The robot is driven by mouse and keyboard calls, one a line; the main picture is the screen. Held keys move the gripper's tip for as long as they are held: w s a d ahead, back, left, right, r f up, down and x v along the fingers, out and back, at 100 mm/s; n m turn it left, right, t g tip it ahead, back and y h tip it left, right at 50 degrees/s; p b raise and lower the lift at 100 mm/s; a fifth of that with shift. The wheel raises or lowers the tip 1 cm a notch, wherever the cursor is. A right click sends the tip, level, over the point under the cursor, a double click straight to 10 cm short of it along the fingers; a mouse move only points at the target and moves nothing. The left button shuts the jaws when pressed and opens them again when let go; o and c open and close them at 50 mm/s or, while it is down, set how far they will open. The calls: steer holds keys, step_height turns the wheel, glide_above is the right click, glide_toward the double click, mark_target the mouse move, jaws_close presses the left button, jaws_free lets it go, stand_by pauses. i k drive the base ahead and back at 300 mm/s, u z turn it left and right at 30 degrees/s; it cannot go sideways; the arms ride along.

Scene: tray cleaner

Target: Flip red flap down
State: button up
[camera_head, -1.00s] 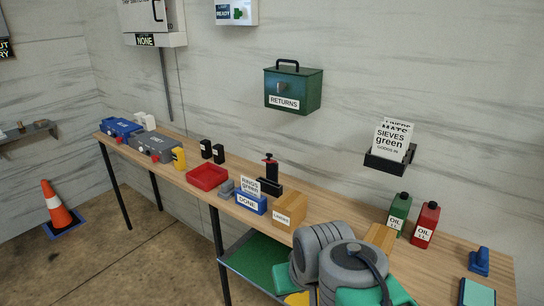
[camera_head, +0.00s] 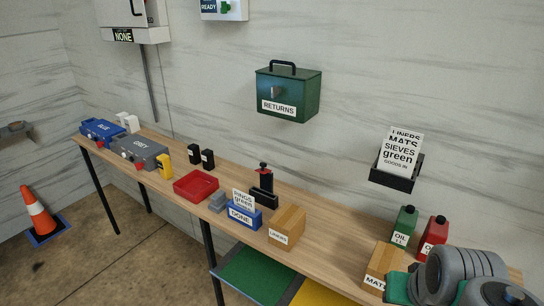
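I cannot make out a red flap for certain. The red things on the bench are an open red tray (camera_head: 183,192), small red knobs on the blue machine and the grey machine (camera_head: 146,153), and a red oil can (camera_head: 431,240). A green box marked RETURNS (camera_head: 302,100) hangs on the wall with a grey piece on its front. My arm's grey and teal links fill the lower right corner, over the bench's right end. My gripper's fingers do not show, so its state is hidden.
A long wooden bench (camera_head: 330,249) runs along the wall. It bears a blue machine (camera_head: 103,131), a DONE box (camera_head: 241,217), cardboard boxes (camera_head: 288,224) and a green oil can (camera_head: 404,226). A wall holder with cards (camera_head: 398,176) hangs above. A cone (camera_head: 38,211) stands at left.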

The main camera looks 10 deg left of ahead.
mark_target(263, 171)
steer(key=i, duration=0.85)
steer(key=u, duration=2.3)
